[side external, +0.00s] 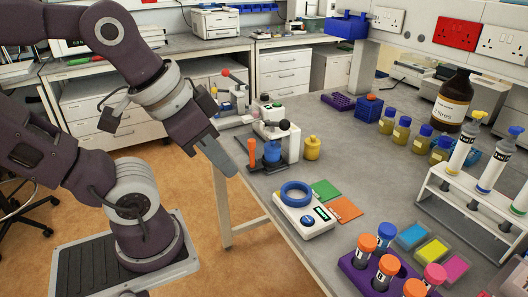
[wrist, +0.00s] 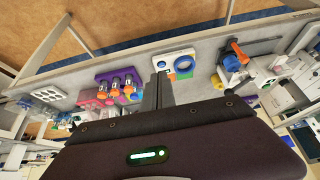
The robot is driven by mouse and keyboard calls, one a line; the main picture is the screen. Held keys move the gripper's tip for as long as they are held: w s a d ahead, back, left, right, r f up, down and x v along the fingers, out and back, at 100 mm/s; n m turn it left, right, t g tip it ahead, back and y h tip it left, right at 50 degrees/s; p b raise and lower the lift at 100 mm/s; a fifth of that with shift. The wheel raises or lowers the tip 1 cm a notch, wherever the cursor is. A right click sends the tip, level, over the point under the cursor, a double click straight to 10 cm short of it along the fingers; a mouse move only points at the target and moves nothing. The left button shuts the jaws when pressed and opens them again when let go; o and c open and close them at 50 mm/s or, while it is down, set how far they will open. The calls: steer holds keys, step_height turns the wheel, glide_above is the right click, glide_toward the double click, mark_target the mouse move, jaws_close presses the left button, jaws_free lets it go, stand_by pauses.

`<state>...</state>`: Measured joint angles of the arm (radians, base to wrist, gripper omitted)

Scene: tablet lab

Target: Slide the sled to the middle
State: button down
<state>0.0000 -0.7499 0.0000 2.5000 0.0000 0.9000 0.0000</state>
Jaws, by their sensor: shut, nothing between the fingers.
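A small bench machine (side external: 275,130) stands near the left edge of the grey bench, with an orange-handled lever (side external: 252,148), a blue part (side external: 272,152) and black knobs. I cannot tell which part of it, if any, is the sled. The machine also shows at the right of the wrist view (wrist: 238,62), with its orange handle. My gripper (side external: 229,164) is shut and empty, pointing down and right, left of the machine and apart from it in the picture. Its closed fingers show in the wrist view (wrist: 158,88), against the bench beside the scale.
A white scale (side external: 306,214) with a blue ring sits in front of the machine, beside green and orange cards (side external: 344,209). A purple rack of capped tubes (side external: 378,272) is nearer. A yellow bottle (side external: 312,148) stands right of the machine. The bench centre (side external: 375,175) is mostly clear.

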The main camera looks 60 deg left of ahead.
steer(key=c, duration=2)
jaws_free()
steer(key=o, duration=0.7)
steer(key=w+a+n, duration=0.1)
steer(key=w+a+r+n, duration=0.1)
steer(key=w, duration=0.1)
steer(key=w+a+n+g, duration=0.1)
steer(key=w, duration=0.1)
steer(key=shift+r+y, duration=0.2)
steer(key=shift+y, duration=0.1)
steer(key=shift+o, duration=0.2)
steer(key=n+g, duration=0.5)
steer(key=n, duration=0.8)
glide_above(252, 140)
step_height(252, 140, down, 8)
steer(key=shift+f, duration=0.2)
step_height(252, 140, down, 6)
steer(key=shift+s+r, duration=0.1)
steer(key=shift+r, duration=0.05)
steer(key=shift+f, duration=0.6)
jaws_close()
steer(key=shift+r, duration=0.1)
